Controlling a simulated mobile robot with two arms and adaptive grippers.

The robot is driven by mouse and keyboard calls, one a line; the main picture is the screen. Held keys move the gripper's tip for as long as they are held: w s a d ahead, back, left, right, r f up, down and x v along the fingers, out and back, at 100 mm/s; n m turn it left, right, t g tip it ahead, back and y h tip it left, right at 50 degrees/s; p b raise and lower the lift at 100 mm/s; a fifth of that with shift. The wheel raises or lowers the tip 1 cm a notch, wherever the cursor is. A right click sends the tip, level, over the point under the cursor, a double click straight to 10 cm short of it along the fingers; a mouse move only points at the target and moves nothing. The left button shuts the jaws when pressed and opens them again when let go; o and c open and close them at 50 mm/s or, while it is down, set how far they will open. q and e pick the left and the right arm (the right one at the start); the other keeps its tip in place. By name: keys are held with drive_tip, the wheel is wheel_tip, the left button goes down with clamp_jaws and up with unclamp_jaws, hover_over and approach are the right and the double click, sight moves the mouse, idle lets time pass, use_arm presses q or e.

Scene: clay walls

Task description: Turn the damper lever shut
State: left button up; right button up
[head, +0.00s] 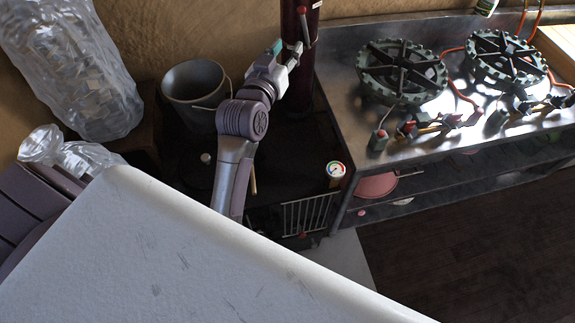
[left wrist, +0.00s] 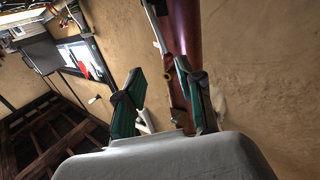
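The damper lever (head: 305,28) is a thin grey rod with a red knob at its upper end, on the front of a dark red stovepipe (head: 290,20). My left gripper (head: 286,52) is beside the pipe, just left of and below the lever. In the left wrist view the gripper (left wrist: 160,67) has its two green fingers spread apart with nothing held between them. The pipe (left wrist: 182,32) shows beyond the fingertips, with a thin grey rod (left wrist: 154,28) along its left side. I cannot tell whether a finger touches the lever. My right gripper is not in view.
A dark stove top with a round gauge (head: 336,169) lies below the arm. A grey bucket (head: 196,82) stands left of it. A metal bench (head: 335,75) with two burners (head: 402,70) is on the right. A white surface (head: 150,250) fills the lower left.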

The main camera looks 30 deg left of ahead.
use_arm(q)
drive_tip(key=s+d+f+m+g, duration=0.1)
drive_tip(key=s+d+f+g, duration=0.1)
drive_tip(key=f, duration=0.7)
drive_tip(key=s+d+f+m+g+h+b, duration=0.1)
drive_tip(key=s+d+f+g, duration=0.1)
drive_tip(key=s+f, duration=0.3)
drive_tip(key=s+d+f+m+g+h, duration=0.1)
drive_tip(key=s+d+f+g, duration=0.1)
drive_tip(key=f, duration=1.1)
drive_tip(key=shift+s+g+b, duration=0.35)
drive_tip(key=shift+s+g, duration=0.3)
drive_tip(key=shift+g, duration=0.55)
